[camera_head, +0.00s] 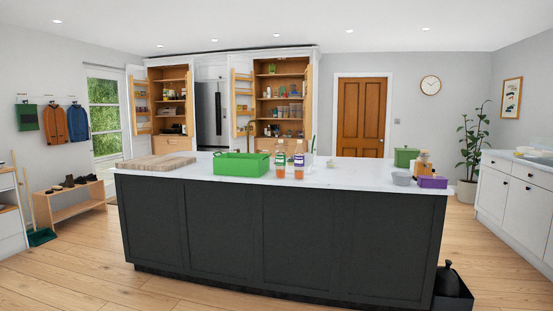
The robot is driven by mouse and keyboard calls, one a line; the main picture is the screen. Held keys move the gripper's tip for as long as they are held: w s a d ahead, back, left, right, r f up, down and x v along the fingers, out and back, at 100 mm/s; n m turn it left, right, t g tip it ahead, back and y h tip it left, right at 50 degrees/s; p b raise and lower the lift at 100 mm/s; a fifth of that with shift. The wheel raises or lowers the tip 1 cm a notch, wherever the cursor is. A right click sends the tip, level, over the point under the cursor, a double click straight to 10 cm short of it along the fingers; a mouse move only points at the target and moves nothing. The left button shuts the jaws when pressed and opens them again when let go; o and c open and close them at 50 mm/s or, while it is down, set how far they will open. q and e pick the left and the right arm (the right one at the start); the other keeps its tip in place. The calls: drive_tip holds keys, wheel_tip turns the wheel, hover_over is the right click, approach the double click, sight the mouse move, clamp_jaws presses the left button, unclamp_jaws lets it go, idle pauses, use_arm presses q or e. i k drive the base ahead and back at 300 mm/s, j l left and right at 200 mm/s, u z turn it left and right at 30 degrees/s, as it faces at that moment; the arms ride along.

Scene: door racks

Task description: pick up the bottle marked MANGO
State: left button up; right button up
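Two clear bottles with orange contents stand upright side by side on the island's white top, near its middle. The left bottle (280,161) has a green label and the right bottle (299,162) a purple one. The lettering on both is too small to read, so I cannot tell which is marked MANGO. Small jars and packets stand in the open cupboards behind, and their markings cannot be read either. Neither of my grippers is in view.
The dark kitchen island (280,235) fills the middle. A green crate (241,166) stands just left of the bottles, with a wooden board (157,162) beyond it. A grey bowl (401,178) and a purple box (433,182) are at the right end.

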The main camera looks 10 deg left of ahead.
sight(299, 153)
drive_tip(key=i+j, duration=0.7)
drive_tip(key=j, duration=0.15)
drive_tip(key=i+j, duration=0.75)
drive_tip(key=j, duration=0.1)
